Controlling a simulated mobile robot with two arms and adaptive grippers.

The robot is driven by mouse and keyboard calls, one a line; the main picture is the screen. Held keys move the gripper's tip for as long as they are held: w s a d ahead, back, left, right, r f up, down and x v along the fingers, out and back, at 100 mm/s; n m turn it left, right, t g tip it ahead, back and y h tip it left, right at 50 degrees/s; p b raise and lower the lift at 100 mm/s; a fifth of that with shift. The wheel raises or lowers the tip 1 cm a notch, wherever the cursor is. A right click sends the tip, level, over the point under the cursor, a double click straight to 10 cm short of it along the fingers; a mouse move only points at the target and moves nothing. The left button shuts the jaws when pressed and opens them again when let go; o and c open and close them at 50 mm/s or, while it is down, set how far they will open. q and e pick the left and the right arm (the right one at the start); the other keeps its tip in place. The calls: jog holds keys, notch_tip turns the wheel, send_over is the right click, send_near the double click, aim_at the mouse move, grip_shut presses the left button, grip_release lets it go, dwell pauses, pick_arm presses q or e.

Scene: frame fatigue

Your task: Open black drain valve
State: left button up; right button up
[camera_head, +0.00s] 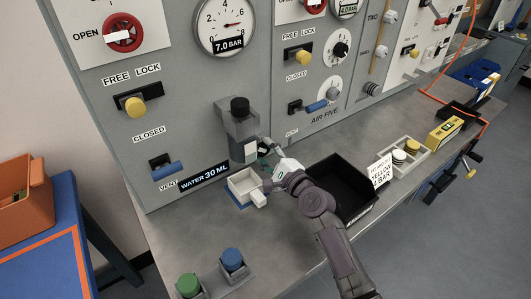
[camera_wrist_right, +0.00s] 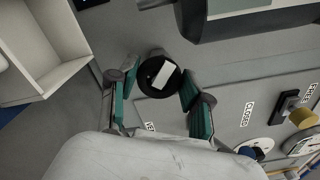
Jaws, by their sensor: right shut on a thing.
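The black drain valve (camera_wrist_right: 160,78) is a round black knob with a white mark, seen from below in the right wrist view. My right gripper (camera_wrist_right: 157,88) has its teal-padded fingers on either side of the knob and is shut on it. In the head view my right gripper (camera_head: 264,153) is at the lower end of the grey housing (camera_head: 241,129) with a black cap, and the valve cannot be made out there. My left gripper is not in view.
A small white open box (camera_head: 236,184) stands on the bench under the housing, close to my gripper. A green cap (camera_head: 188,284) and a blue cap (camera_head: 232,259) sit at the front edge. A blue-handled vent valve (camera_head: 168,170) is at left.

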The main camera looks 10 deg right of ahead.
jog(key=n, duration=0.3)
jog(key=shift+f+n, duration=0.1)
jog(key=shift+n, duration=2.5)
jog(key=o, duration=1.2)
jog(key=shift+c, duration=0.2)
jog(key=v, duration=1.2)
jog(key=shift+f, duration=0.15)
